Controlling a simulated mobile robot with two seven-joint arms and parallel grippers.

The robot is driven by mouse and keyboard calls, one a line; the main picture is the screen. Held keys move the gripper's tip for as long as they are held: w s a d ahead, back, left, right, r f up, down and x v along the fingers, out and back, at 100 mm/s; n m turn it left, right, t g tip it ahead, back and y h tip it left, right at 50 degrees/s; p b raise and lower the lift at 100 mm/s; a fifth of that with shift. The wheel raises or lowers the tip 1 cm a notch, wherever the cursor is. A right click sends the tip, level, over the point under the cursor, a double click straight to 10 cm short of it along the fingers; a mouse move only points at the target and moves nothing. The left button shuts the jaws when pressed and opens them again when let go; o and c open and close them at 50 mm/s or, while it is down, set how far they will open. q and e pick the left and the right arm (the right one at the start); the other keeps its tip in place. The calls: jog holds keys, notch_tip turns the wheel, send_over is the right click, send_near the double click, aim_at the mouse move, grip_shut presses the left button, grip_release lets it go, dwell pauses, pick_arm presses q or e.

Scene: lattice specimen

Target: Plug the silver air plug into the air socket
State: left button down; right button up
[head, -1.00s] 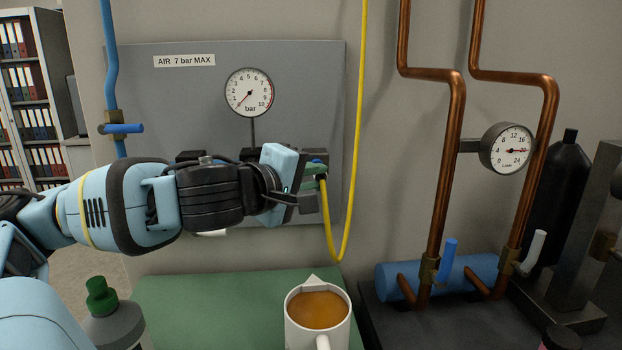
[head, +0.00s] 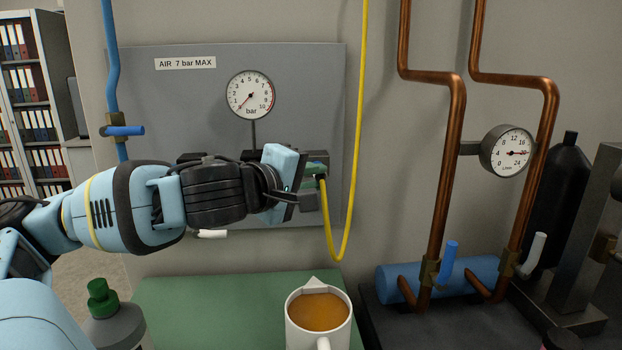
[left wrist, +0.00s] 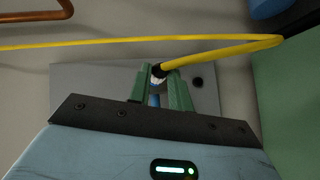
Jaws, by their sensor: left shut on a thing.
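My left gripper (head: 318,172) is in front of the right part of the grey wall panel (head: 310,80). Its green fingers are shut on the silver plug (left wrist: 157,78), which shows as a small pale piece between the fingertips in the left wrist view. A black sleeve joins the plug to a yellow hose (head: 352,180). Dark blocks sit on the panel behind the gripper. I cannot make out the air socket or tell whether the plug touches it. My right gripper is not in view.
A pressure gauge (head: 250,95) is above my left wrist, its needle near zero. A blue-handled valve (head: 124,131) is on the pipe at left. A full mug (head: 318,312) and a green-capped bottle (head: 103,300) stand below. Copper pipes (head: 450,150) rise at right.

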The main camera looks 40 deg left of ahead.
pick_arm(q)
jog(key=shift+w+a+r, duration=0.1)
jog(key=shift+a, duration=0.15)
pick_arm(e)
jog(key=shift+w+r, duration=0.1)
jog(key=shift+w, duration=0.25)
pick_arm(q)
jog(key=c, duration=1.7)
grip_release()
jog(key=o, duration=0.5)
jog(key=shift+w+a, duration=0.1)
jog(key=shift+w, duration=0.05)
jog(key=o, duration=0.5)
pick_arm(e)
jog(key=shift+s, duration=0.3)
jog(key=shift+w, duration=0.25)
